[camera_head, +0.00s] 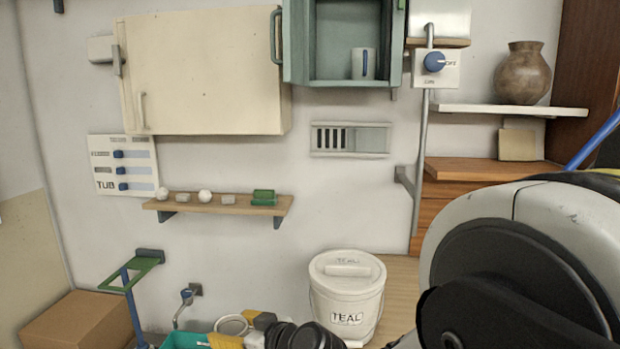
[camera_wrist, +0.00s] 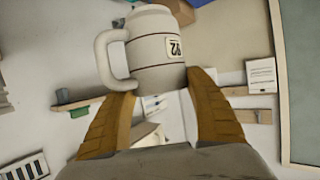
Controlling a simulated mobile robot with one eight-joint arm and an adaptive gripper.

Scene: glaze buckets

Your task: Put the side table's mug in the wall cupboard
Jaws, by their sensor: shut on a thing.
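My gripper (camera_head: 243,331) is low in the head view, its yellow fingers partly cut off by the frame. In the wrist view my gripper (camera_wrist: 163,84) is shut on a white mug (camera_wrist: 155,48), with one finger on each side near one end. The mug has a handle on the left and a label that reads upside down in that view. A pale round rim (camera_head: 232,324), likely this mug, shows beside the fingers. A teal wall cupboard (camera_head: 295,45) stands open at the top, with a white, blue-handled mug (camera_head: 363,63) inside.
A lidded white bucket (camera_head: 347,300) marked TEAL stands right of my gripper. A small wall shelf (camera_head: 220,206) holds several small items. A switch box (camera_head: 436,68) and pipe are right of the teal cupboard. A brown vase (camera_head: 523,75) stands farther right.

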